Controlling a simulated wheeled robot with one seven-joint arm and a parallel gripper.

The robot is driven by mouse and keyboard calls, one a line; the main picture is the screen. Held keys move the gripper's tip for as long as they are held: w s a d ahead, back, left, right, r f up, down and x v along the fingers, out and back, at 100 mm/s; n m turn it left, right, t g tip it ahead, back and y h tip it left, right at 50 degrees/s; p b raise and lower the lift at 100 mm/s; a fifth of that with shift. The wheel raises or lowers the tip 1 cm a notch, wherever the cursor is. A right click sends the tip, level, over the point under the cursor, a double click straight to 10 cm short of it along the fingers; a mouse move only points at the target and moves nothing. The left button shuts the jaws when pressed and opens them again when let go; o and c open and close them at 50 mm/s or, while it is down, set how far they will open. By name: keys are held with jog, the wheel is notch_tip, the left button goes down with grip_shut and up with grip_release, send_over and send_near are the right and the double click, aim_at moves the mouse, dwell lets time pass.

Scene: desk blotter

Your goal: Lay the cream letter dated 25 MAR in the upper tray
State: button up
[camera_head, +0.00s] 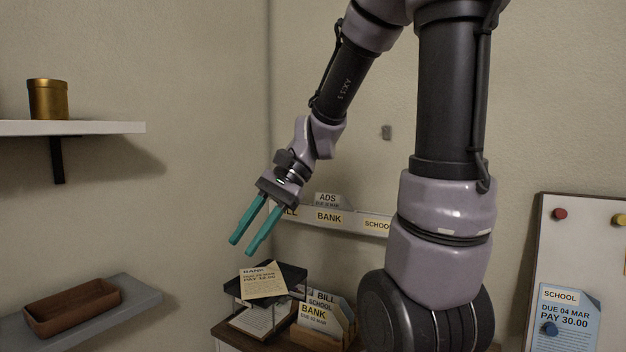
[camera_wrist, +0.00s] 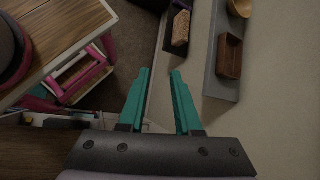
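A cream letter (camera_head: 263,282) marked BANK lies at a slant on top of the black upper tray (camera_head: 293,275), its front corner reaching past the tray's near edge. Its due-date line is too small to read surely. The lower tray below it holds white printed paper (camera_head: 262,321). My gripper (camera_head: 244,246) is above and slightly left of the trays, teal fingers pointing down and left, apart from the letter. The fingers are open with nothing between them, as the wrist view (camera_wrist: 160,72) also shows. The letter cannot be made out in the wrist view.
A letter holder (camera_head: 324,318) with BILL, SCHOOL and BANK papers stands right of the trays. A labelled wall rack (camera_head: 345,221) is behind. A grey shelf at left bears a brown box (camera_head: 74,305); a brass pot (camera_head: 48,99) sits above. A pinboard (camera_head: 578,260) hangs right.

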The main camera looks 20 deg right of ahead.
jog(key=d+r+n+t+h, duration=0.4)
jog(key=d+r+t+h, duration=0.2)
jog(key=d+r+t, duration=0.3)
jog(key=d, duration=0.3)
jog(key=shift+s+r, duration=0.25)
jog(key=shift+r, duration=0.05)
jog(key=shift+d, duration=0.1)
dwell(1.0)
